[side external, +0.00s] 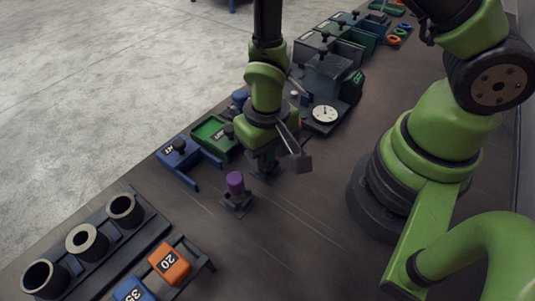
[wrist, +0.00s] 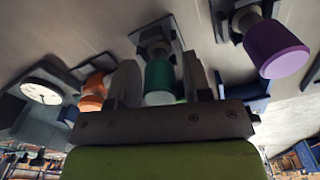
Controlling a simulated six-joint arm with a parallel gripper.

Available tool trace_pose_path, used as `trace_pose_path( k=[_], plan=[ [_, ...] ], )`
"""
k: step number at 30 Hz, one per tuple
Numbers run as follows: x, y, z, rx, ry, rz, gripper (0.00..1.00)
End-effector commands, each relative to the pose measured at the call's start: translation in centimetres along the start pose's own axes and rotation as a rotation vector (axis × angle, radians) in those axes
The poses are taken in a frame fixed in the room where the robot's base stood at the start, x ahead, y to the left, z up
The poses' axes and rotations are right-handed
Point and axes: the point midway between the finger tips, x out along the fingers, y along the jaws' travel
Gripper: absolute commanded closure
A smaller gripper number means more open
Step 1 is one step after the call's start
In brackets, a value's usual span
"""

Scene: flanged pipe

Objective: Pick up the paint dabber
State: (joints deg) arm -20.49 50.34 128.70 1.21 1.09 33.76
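Several upright, round-capped tools stand in small dark holders, and I cannot tell for certain which is the paint dabber. A green-capped one (wrist: 159,78) shows between the two fingers of my gripper (wrist: 160,85), with narrow gaps at its sides. My gripper (side external: 265,160) is low over the bench in the side view, where the arm mostly hides the green one. A purple-capped one (side external: 235,183) stands in its holder nearer the camera; it also shows at right in the wrist view (wrist: 274,48). An orange one (wrist: 94,92) is partly hidden behind a finger.
A dial gauge (side external: 325,114) stands behind my gripper. Blue (side external: 179,150) and green (side external: 212,133) trays lie to its left. A rack of dark cylinders (side external: 87,243) and orange (side external: 169,264) and blue (side external: 133,289) numbered blocks lie at front left. The front middle bench is clear.

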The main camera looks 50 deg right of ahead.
Motion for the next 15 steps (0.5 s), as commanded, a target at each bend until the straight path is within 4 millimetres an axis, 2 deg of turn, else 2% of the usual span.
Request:
trace_pose_path(
  k=[1,5,15],
  plan=[
    [-0.01,0.0,0.0,0.0,0.0,0.0,0.67],
    [-0.02,0.0,0.0,0.0,0.0,0.0,0.95],
    [-0.26,-0.02,-0.03,0.0,0.001,-0.001,0.95]
  ],
)
